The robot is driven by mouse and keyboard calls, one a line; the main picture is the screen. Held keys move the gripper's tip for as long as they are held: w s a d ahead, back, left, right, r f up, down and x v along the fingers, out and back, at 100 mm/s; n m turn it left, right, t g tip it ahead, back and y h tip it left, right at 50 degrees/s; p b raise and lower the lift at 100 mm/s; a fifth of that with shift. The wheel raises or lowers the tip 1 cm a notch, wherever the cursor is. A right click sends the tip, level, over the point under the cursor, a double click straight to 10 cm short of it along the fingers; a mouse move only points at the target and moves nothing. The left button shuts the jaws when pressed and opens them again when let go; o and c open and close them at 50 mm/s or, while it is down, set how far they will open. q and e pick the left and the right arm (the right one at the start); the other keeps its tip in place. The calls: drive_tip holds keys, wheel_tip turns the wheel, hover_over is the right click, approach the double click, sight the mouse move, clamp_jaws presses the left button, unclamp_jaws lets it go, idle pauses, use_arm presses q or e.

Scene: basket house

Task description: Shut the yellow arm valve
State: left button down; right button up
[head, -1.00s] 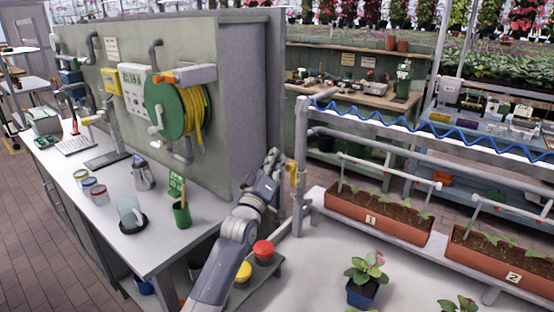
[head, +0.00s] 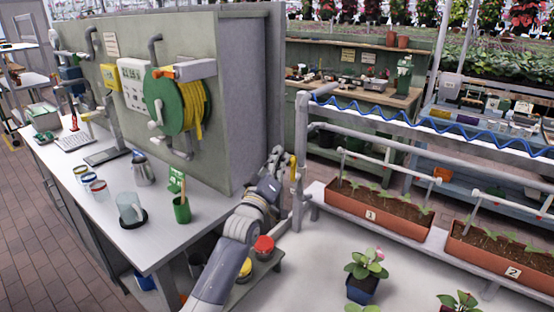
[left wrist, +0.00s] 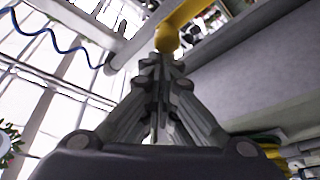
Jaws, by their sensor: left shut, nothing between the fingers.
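The yellow arm valve (head: 293,168) is on the grey upright pipe at the end of the planter bench, just right of the grey cabinet's end. It is small in the head view. My left gripper (head: 279,153) is just left of it, with its fingers together and empty. In the left wrist view the yellow arm (left wrist: 178,27) runs up to the right from a rounded yellow end. The shut fingertips (left wrist: 161,61) are right below that end. I cannot tell whether they touch it. My right gripper is not in view.
The grey cabinet (head: 250,100) stands close on the left of my gripper. A blue coiled hose (head: 420,123) runs along the rail on the right. Planter 1 (head: 375,212) sits beyond the pipe. Red and yellow round knobs (head: 264,246) are below my forearm.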

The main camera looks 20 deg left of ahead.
use_arm(q)
drive_tip(key=shift+s+d+m, duration=0.1)
drive_tip(key=shift+d+m, duration=0.2)
drive_tip(key=shift+m, duration=0.2)
drive_tip(key=s+d+f+m+g+h+b, duration=0.1)
drive_tip(key=d+f+m+g+h+b, duration=0.1)
drive_tip(key=m, duration=0.9)
drive_tip(key=s+d+f+m+g+h+b, duration=0.2)
drive_tip(key=d+f+m+h+b, duration=0.2)
drive_tip(key=d+m+h, duration=0.3)
drive_tip(key=shift+s+f+m+g+h, duration=0.25)
drive_tip(key=shift+f+m+h, duration=0.65)
drive_tip(key=shift+m, duration=1.8)
drive_tip(key=shift+w, duration=0.1)
drive_tip(key=shift+d+r, duration=0.1)
drive_tip(key=shift+r, duration=0.05)
